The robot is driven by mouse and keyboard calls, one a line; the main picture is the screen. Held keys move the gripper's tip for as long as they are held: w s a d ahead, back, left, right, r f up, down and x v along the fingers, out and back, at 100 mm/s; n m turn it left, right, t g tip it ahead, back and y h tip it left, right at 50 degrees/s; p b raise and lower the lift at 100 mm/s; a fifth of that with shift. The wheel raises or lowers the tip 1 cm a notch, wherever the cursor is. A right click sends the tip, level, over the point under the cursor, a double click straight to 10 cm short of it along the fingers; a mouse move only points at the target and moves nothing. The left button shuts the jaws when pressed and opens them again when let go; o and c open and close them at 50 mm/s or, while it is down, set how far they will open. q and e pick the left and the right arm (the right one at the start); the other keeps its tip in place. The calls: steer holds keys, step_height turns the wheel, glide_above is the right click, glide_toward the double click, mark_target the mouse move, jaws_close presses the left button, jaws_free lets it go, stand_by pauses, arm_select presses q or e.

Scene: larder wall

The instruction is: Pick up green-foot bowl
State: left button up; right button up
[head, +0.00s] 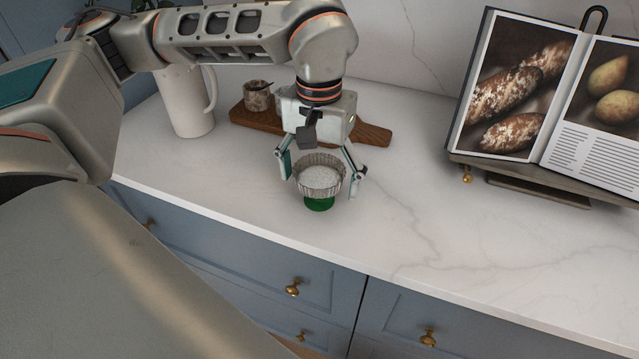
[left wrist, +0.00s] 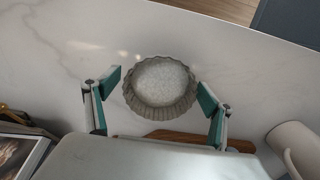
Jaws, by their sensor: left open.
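The green-foot bowl (head: 320,176) stands upright on the white marble counter, with a grey fluted rim and a green foot below it. In the left wrist view the bowl (left wrist: 160,88) is seen from above, and its foot is hidden. My left gripper (head: 322,176) is open, with one finger on either side of the bowl. In the left wrist view my left gripper (left wrist: 158,90) shows a gap between each teal fingertip and the rim, smaller on the right side. My right gripper is not in view.
A wooden board (head: 372,133) lies behind the gripper with a small jar (head: 258,97) on it. A white pitcher (head: 186,103) stands at left. An open cookbook (head: 515,85) on a stand is at right. The counter right of the bowl is clear; its front edge is near.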

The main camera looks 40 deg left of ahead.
arm_select(q)
steer(key=c, duration=1.4)
steer(key=shift+r, duration=0.15)
steer(key=shift+r, duration=0.2)
step_height(320, 180, up, 19)
steer(key=p, duration=0.3)
steer(key=shift+r, duration=0.2)
